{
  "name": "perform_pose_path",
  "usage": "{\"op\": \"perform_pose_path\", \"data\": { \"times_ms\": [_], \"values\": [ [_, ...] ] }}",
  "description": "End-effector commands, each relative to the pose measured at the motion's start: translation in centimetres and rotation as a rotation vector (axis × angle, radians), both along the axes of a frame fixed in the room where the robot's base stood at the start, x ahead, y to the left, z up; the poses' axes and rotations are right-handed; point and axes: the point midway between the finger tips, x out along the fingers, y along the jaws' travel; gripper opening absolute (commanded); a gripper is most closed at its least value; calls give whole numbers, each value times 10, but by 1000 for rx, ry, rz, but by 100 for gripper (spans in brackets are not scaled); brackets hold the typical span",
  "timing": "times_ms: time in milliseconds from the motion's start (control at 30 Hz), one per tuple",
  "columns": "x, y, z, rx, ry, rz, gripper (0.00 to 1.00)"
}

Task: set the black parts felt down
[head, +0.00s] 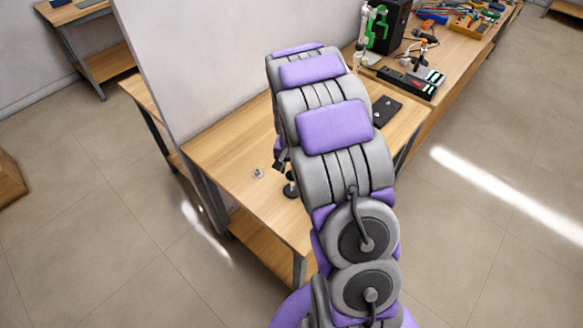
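A flat black piece, which looks like the parts felt (386,110), shows on the wooden table just right of my arm. Its left part is hidden behind the arm, and small specks show on it. My arm reaches out over the table and hides much of its middle. Dark bits that may be part of my gripper (281,162) show at the arm's left edge; the fingers cannot be made out. I cannot tell whether it is open or holds anything.
A small metal part (258,174) and a small black round-based item (291,189) are on the wooden table (225,140). A pale wall panel (200,60) borders its left side. A cluttered bench (455,50) with tools stands beyond. The table's left front is mostly clear.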

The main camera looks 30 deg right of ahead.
Motion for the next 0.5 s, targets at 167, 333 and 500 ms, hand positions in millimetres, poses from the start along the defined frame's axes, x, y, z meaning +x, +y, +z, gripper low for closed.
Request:
{"op": "perform_pose_path", "data": {
  "times_ms": [167, 333, 500],
  "values": [
    [0, 0, 0, 0, 0, 0, 61],
    [0, 0, 0, 0, 0, 0, 61],
    [0, 0, -4, 0, 0, 0, 61]
  ]
}}
